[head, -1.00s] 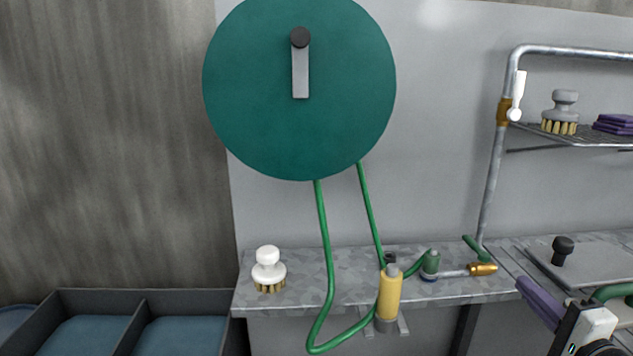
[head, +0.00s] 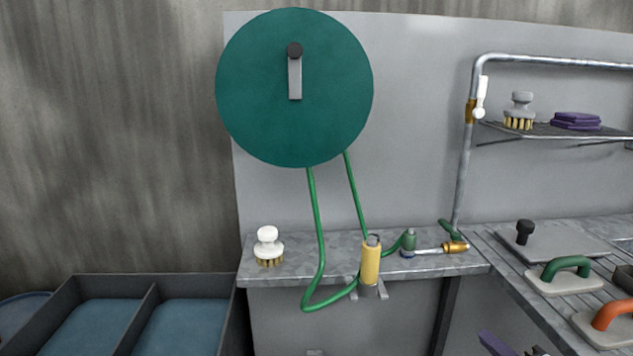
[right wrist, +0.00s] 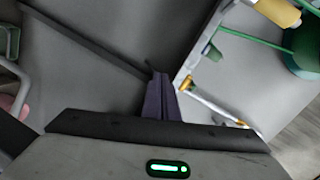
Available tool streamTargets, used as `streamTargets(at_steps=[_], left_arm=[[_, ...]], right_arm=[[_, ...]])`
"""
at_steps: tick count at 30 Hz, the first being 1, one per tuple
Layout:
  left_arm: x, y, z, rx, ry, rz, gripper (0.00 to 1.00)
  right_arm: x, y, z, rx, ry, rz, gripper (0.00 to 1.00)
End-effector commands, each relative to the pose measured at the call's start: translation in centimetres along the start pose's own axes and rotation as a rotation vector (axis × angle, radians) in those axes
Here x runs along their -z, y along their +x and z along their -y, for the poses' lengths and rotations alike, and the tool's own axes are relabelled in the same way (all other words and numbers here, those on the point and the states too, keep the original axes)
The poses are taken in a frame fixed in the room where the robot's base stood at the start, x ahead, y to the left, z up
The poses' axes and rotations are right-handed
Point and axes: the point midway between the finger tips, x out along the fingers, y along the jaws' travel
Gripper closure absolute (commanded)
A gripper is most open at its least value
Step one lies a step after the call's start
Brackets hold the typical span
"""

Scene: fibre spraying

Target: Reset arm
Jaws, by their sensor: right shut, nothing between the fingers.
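My right gripper (head: 497,343) shows only in part at the bottom edge of the head view, as a purple finger with dark parts beside it. It is below and in front of the counter, apart from everything on it. In the right wrist view the purple fingers (right wrist: 161,97) are together and hold nothing. My left gripper is in neither view.
A white brush (head: 267,245) stands left. Green-handled (head: 567,267) and orange-handled (head: 610,315) tools lie right. Blue-floored bins (head: 150,290) stand lower left.

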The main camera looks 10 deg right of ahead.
Motion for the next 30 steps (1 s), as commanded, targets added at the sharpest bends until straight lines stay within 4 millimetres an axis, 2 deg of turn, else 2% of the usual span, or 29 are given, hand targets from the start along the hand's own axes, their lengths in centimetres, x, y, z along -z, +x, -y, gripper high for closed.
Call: streamTargets(at_steps=[5,8,9,12,15,18,21,23,30], left_arm=[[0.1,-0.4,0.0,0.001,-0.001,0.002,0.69],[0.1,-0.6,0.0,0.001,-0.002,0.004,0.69],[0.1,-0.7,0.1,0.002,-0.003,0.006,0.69],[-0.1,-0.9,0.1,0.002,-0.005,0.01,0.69],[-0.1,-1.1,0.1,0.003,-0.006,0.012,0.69],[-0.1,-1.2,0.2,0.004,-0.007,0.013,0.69],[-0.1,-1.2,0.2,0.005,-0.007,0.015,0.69],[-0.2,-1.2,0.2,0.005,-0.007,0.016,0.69],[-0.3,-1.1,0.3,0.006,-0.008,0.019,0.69]], right_arm=[[-6.7,-1.6,-4.7,-0.114,-0.243,0.1,1.0],[-12.0,-3.7,-8.2,-0.18,-0.446,0.197,1.0],[-14.5,-5.0,-9.6,-0.201,-0.541,0.247,1.0],[-20.2,-8.6,-12.4,-0.229,-0.77,0.372,1.0],[-24.9,-12.2,-14.2,-0.224,-0.96,0.48,1.0],[-28.2,-15.0,-15.1,-0.202,-1.098,0.559,1.0],[-30.0,-16.7,-15.5,-0.183,-1.18,0.605,1.0],[-30.6,-17.2,-15.6,-0.176,-1.206,0.618,1.0],[-30.8,-17.3,-15.6,-0.173,-1.219,0.623,1.0]])
